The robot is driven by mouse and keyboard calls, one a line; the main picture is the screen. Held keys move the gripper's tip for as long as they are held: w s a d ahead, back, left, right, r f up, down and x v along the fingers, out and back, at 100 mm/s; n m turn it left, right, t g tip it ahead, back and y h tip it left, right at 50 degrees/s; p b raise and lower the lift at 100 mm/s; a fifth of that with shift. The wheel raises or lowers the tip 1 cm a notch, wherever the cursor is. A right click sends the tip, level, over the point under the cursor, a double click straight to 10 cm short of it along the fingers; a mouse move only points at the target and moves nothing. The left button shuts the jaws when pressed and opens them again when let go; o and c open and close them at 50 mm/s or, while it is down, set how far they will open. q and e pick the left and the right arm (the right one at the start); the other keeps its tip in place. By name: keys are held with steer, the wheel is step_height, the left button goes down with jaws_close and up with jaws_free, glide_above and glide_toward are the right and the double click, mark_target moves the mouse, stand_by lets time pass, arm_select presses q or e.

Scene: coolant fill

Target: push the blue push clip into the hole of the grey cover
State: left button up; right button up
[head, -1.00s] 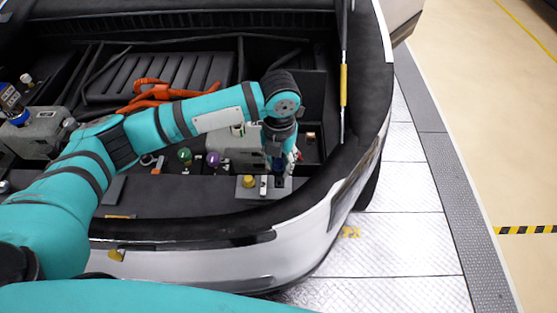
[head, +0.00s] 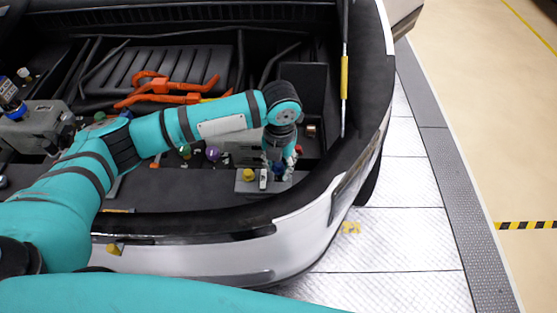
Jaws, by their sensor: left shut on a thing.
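My left gripper (head: 278,164) is shut on the blue push clip (head: 278,170) and points down at the front of the open car bay. The clip is small and mostly hidden by the fingers. It is at the right end of a small grey block (head: 243,187), which also carries a yellow knob and a pale upright piece. Whether the clip touches the block cannot be told. A long dark grey panel (head: 180,187), which may be the grey cover, runs along the front of the bay to the left. I cannot make out its hole. My right gripper is not in view.
A purple cap (head: 212,153) and a green cap (head: 185,151) stand behind the panel. Orange cables (head: 160,90) lie further back. The raised prop rod (head: 344,80) and the bay's dark right rim (head: 365,120) stand right of the gripper.

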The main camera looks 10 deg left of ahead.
arm_select(q)
steer(key=shift+f, duration=0.8)
stand_by(0.4)
steer(key=shift+p, duration=0.75)
stand_by(0.7)
steer(key=shift+f+b, duration=0.35)
steer(key=shift+f, duration=0.7)
stand_by(0.4)
steer(key=shift+r, duration=0.15)
steer(key=shift+r+p, duration=0.55)
steer(key=shift+p, duration=0.3)
